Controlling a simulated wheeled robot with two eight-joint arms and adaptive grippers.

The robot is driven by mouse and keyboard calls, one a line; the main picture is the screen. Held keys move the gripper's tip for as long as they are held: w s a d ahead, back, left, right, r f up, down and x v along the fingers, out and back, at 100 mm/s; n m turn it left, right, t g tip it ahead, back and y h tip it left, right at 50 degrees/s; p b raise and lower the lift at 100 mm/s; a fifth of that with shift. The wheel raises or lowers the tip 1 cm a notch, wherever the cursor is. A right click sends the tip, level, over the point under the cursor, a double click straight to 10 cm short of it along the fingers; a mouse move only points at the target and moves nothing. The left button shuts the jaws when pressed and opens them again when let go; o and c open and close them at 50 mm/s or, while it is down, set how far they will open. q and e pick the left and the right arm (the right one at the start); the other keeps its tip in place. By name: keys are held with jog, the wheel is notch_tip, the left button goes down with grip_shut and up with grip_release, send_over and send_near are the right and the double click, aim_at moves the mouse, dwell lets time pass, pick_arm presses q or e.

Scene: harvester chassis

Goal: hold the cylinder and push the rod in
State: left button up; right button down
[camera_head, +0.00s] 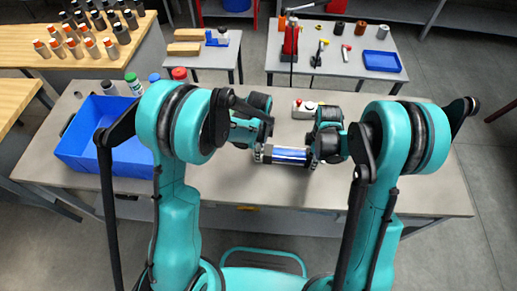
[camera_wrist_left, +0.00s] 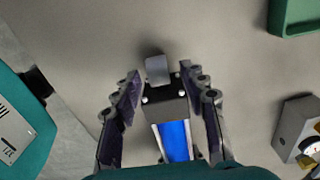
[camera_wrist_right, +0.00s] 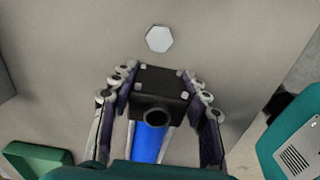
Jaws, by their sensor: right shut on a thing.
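The cylinder (camera_head: 288,155), with a blue barrel and black end blocks, lies level across the middle of the near table between my grippers. My right gripper (camera_head: 318,150) is shut on its right black end block (camera_wrist_right: 160,88). In the right wrist view its fingers lie along both sides of the block. My left gripper (camera_head: 259,150) is around the left end. In the left wrist view its fingers stand on both sides of the black block (camera_wrist_left: 165,102), with a narrow gap at the left. A grey piece (camera_wrist_left: 157,69), possibly the rod end, sticks out beyond that block.
A blue bin (camera_head: 85,150) stands on the table's left side, with several bottles (camera_head: 179,74) behind it. The right wrist view shows a pale hexagon (camera_wrist_right: 158,39) beyond the block. The table's right part is clear.

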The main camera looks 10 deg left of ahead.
pick_arm(q)
notch_tip(320, 180, up, 12)
dwell(0.6)
pick_arm(e)
jog(key=c, duration=0.7)
grip_release()
